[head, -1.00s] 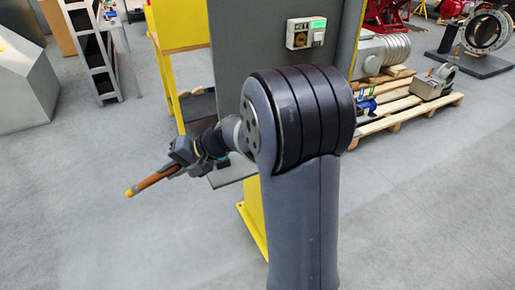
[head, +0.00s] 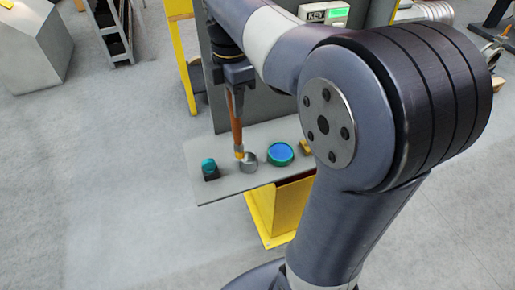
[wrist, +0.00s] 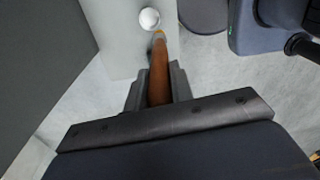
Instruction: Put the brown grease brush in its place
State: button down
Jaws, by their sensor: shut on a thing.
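The brown grease brush (head: 237,132) hangs close to upright from my gripper (head: 235,88), its pale tip pointing down. My gripper is shut on its upper part. In the wrist view the brown handle (wrist: 160,80) runs between the two fingers (wrist: 158,92). A small round metal cup (head: 249,163) stands on the grey shelf (head: 225,185). The brush tip appears at the cup's left edge in the head view. In the wrist view the tip lies just short of the cup's bright round top (wrist: 149,18). I cannot tell whether they touch.
On the shelf, a blue round dish with a green rim (head: 280,153) is right of the cup. A teal-topped dark item (head: 210,169) is to the left. A yellow item (head: 306,147) sits further right, beside my arm. A grey panel rises behind the shelf.

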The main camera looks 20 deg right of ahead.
notch_tip(320, 180, down, 8)
jog(key=d, duration=0.3)
jog(key=shift+w+r+t, duration=0.15)
jog(key=shift+w+t, duration=0.15)
jog(key=shift+w, duration=0.1)
jog(key=c, duration=1.2)
grip_release()
jog(key=shift+c, duration=0.2)
notch_tip(320, 180, up, 12)
jog(key=shift+d, duration=0.1)
